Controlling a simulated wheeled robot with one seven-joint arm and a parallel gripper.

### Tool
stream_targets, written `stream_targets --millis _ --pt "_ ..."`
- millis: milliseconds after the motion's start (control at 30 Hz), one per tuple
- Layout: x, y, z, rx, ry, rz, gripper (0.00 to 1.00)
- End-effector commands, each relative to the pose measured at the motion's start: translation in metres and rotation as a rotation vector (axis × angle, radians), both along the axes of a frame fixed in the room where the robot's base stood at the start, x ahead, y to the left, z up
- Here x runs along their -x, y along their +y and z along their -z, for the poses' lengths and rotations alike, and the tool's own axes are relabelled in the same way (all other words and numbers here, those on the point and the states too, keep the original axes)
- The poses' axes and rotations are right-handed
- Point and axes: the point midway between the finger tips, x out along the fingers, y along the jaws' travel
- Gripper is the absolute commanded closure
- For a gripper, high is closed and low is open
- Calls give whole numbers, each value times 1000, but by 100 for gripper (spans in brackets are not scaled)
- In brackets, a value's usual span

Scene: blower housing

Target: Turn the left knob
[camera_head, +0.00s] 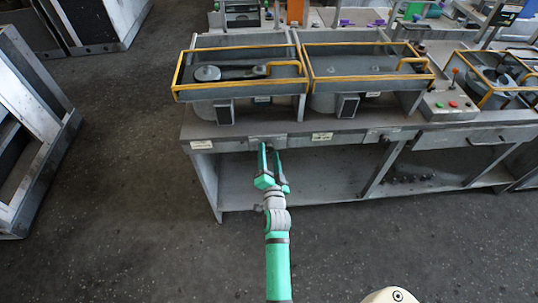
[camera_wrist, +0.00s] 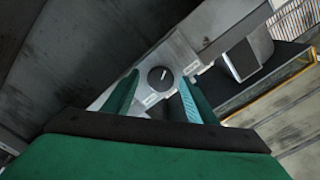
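The left knob (camera_wrist: 160,78) is a round black dial with a white mark on its face. It sits on the grey front edge of the bench, between two white labels. In the wrist view it lies in the gap between the two teal fingers of my gripper (camera_wrist: 159,82), with space on both sides. My gripper (camera_head: 268,148) is open and empty at the bench's front edge in the head view, where it hides most or all of the left knob. I cannot tell how far the fingertips are from the panel. Another dark knob (camera_head: 386,139) is farther right on the same edge.
The bench (camera_head: 345,134) carries two yellow-railed housings (camera_head: 240,89) and (camera_head: 365,76). A control box (camera_head: 447,104) with coloured buttons is at the right. Under the bench is a shelf (camera_head: 330,189). The floor in front is clear. Grey racks stand at the left.

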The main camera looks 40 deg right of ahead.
Motion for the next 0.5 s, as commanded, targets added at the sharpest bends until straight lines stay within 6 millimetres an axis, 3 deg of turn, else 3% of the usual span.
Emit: stream_targets --millis 267,500 --pt "6 4 0 0 -1 -1 48" --pt "37 23 1 0 1 -1 48"
